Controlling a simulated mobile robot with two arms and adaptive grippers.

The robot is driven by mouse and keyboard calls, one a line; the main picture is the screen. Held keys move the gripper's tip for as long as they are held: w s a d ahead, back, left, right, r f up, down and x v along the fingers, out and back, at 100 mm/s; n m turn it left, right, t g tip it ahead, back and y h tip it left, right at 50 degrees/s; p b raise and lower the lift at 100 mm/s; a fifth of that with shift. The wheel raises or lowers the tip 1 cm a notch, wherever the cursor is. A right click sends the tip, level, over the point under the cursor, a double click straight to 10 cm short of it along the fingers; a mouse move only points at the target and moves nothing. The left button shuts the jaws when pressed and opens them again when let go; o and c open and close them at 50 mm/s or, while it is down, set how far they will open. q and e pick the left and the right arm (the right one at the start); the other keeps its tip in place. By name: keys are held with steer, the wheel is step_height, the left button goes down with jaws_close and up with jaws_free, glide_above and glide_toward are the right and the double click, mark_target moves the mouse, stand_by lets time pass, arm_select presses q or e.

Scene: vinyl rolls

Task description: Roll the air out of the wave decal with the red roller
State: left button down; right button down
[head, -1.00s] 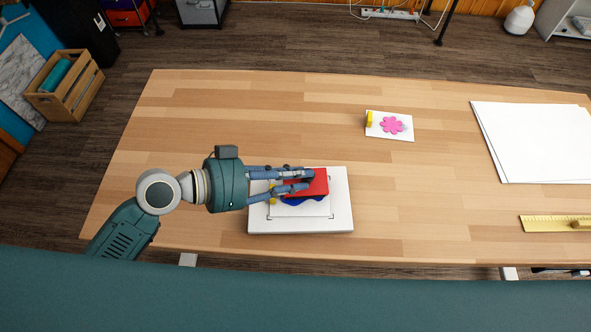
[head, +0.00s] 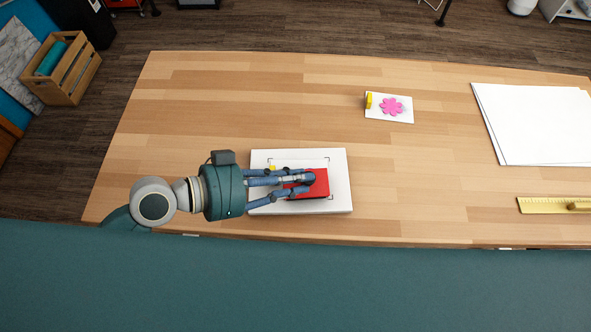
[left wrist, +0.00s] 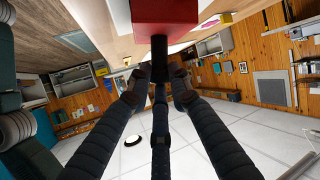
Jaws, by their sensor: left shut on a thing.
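My left gripper (head: 306,183) is over the white board (head: 341,175) near the table's front edge. It is shut on the red roller (head: 321,185), whose red body sits low over the sheet with corner marks on the board. In the left wrist view the red roller (left wrist: 165,14) is at the top, and its dark handle is between the fingers of my left gripper (left wrist: 158,82). The blue wave decal is hidden under the roller and fingers. I cannot tell how firmly the roller touches it. My right gripper is not in view.
A white card with a pink flower decal (head: 392,106) and a yellow tab lies further back. White sheets (head: 535,125) and a yellow ruler (head: 545,206) lie at the right. The middle of the table is clear. A wooden crate (head: 68,70) stands on the floor at left.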

arm_select(q)
steer(key=shift+s+f, duration=0.1)
steer(key=shift+s, duration=0.45)
steer(key=shift+w, duration=0.1)
steer(key=shift+w+a+b, duration=0.15)
steer(key=shift+w+b, duration=0.3)
steer(key=shift+w, duration=1.25)
steer(key=shift+w+a+b, duration=0.15)
steer(key=shift+w+b, duration=0.25)
steer(key=shift+w, duration=1.3)
steer(key=shift+s+d+p, duration=0.2)
steer(key=shift+s+p, duration=0.1)
steer(key=shift+s, duration=1.45)
